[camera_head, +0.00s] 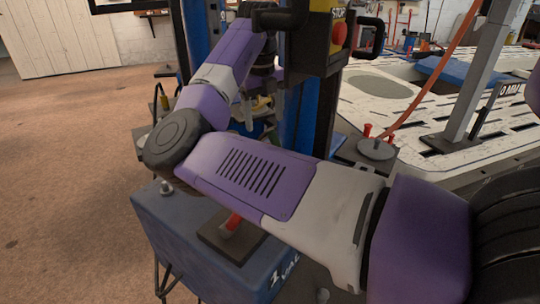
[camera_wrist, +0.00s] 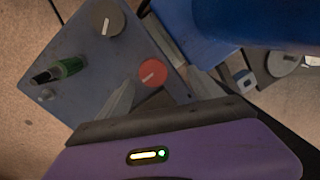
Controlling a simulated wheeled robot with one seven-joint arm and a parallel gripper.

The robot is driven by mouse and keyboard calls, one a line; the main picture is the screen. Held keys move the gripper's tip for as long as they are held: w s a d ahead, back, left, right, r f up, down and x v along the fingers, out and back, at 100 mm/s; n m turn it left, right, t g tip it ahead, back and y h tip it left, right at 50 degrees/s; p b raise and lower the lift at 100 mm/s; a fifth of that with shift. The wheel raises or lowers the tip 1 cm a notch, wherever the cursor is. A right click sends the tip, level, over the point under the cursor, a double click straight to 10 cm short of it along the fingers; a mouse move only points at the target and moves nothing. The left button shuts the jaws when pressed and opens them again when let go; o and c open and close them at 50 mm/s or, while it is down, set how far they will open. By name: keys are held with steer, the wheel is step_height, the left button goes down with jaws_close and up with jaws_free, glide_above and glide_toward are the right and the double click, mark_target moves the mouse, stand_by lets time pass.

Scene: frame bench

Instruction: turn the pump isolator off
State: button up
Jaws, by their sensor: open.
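In the wrist view a blue-grey panel (camera_wrist: 85,95) carries a round red knob (camera_wrist: 152,73) with a short pale diagonal mark. A grey knob (camera_wrist: 106,17) with a pale, nearly upright mark is above and left of it. A green-handled part (camera_wrist: 68,68) with a dark end is at the left. No label is readable there, so I cannot tell which control is the pump isolator. My gripper (camera_wrist: 158,82) is open, its two grey fingers on either side of the red knob in the picture. Contact cannot be told. In the head view my arm hides most of this area.
A blue box (camera_head: 165,225) with a red handle (camera_head: 233,221) on a dark plate stands below my arm. A red stop button (camera_head: 339,35) on a yellow box is close to my wrist. Blue posts stand around it. A white slotted bench (camera_head: 400,95) is at the right. Open floor is left.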

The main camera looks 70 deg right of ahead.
steer(key=shift+a+f+m+y, duration=0.3)
steer(key=shift+a+f+y, duration=0.3)
steer(key=shift+a, duration=0.15)
step_height(320, 180, down, 7)
steer(key=b, duration=0.4)
steer(key=shift+f, duration=0.2)
steer(key=shift+d, duration=0.1)
steer(key=c, duration=1.4)
steer(key=shift+r+p, duration=0.1)
steer(key=shift+p, duration=0.2)
